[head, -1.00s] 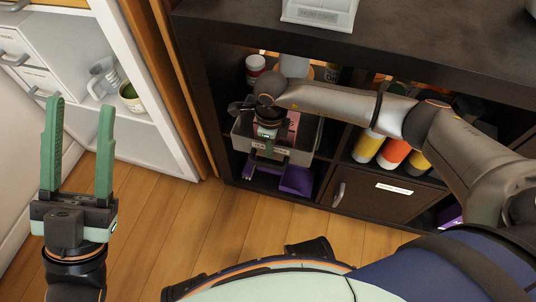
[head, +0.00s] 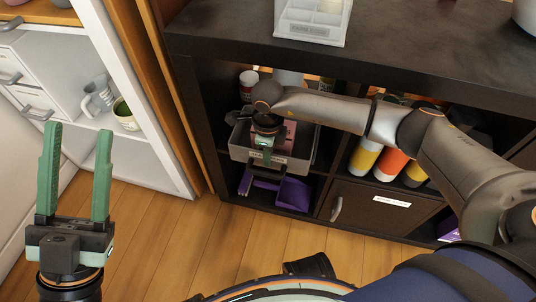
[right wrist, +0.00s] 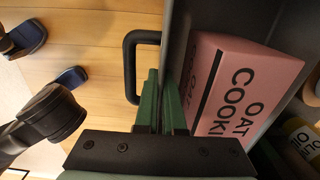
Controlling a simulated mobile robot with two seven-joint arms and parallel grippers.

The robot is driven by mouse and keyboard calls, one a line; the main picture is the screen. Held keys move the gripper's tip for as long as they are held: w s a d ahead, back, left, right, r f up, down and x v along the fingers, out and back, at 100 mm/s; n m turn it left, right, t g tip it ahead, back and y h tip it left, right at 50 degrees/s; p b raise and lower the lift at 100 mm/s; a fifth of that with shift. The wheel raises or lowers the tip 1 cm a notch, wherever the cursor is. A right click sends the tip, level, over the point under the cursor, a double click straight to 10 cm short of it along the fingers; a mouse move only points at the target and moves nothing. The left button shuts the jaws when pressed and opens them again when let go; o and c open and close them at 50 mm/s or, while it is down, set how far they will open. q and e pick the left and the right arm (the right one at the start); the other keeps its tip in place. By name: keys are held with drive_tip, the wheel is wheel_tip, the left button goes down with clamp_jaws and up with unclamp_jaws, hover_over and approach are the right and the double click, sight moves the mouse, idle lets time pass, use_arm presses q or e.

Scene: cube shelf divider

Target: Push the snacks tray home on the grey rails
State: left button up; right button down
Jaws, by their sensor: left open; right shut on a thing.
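My left gripper (head: 75,180) is open and empty, out to the left over the floor. The grey rails are hidden, so I cannot tell how the tray sits on them.
A purple bin (head: 292,195) stands in the cubby below. Bottles (head: 391,163) fill the cubby to the right, above a brown door (head: 360,209). A white cabinet (head: 150,160) stands at left. A white divided box (head: 313,22) sits on top.

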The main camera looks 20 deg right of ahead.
drive_tip(key=shift+f+b, duration=0.4)
drive_tip(key=shift+f, duration=0.05)
idle(0.5)
drive_tip(key=c, duration=1.3)
unclamp_jaws()
drive_tip(key=shift+o, duration=0.2)
drive_tip(key=shift+r, duration=0.1)
